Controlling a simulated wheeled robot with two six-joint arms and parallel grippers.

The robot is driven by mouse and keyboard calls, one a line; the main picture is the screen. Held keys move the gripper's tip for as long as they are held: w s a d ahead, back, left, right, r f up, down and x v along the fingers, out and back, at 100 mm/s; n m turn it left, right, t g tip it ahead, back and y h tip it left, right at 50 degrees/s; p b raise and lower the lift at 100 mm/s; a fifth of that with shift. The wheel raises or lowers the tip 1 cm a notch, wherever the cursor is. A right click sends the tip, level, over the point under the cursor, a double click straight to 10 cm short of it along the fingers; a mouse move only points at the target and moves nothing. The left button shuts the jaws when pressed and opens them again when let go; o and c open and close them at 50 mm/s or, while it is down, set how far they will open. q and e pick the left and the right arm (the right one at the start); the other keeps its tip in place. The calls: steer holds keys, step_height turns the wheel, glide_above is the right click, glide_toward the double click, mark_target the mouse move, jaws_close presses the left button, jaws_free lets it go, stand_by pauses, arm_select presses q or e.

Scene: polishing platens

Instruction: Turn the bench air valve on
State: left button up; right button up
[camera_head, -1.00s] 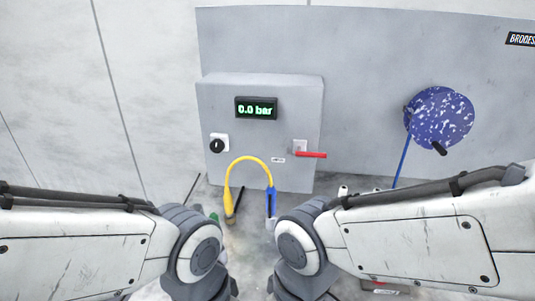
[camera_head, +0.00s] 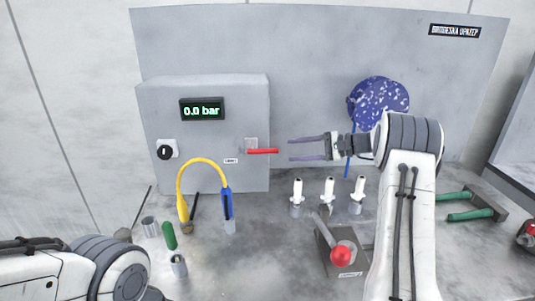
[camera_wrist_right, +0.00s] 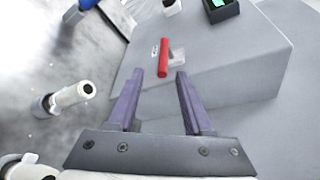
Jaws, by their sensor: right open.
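The air valve's red lever (camera_head: 262,151) lies horizontal, pointing right from its pale mount (camera_head: 251,143) on the front of the grey box. The display (camera_head: 202,109) on the box reads 0.0 bar. My right gripper (camera_head: 290,150) is open and empty, its fingers pointing left, a short way right of the lever's free end. In the right wrist view the red lever (camera_wrist_right: 163,58) is ahead, between the lines of the two open fingers (camera_wrist_right: 155,78) and not touched by them. My left arm shows at the lower left, but its gripper is out of view.
A black knob (camera_head: 165,152) is on the box's left side. Below stand a yellow and blue looped hose (camera_head: 203,162), several white-topped nozzles (camera_head: 328,192) and a red-balled lever (camera_head: 341,256). A blue speckled disc (camera_head: 379,104) hangs behind my right wrist.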

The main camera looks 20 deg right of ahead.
mark_target(275, 151)
steer(key=p+x, duration=0.1)
steer(key=x, duration=0.3)
steer(key=p+x, duration=0.1)
steer(key=x, duration=0.4)
steer(key=shift+w, duration=0.55)
jaws_close()
stand_by(0.9)
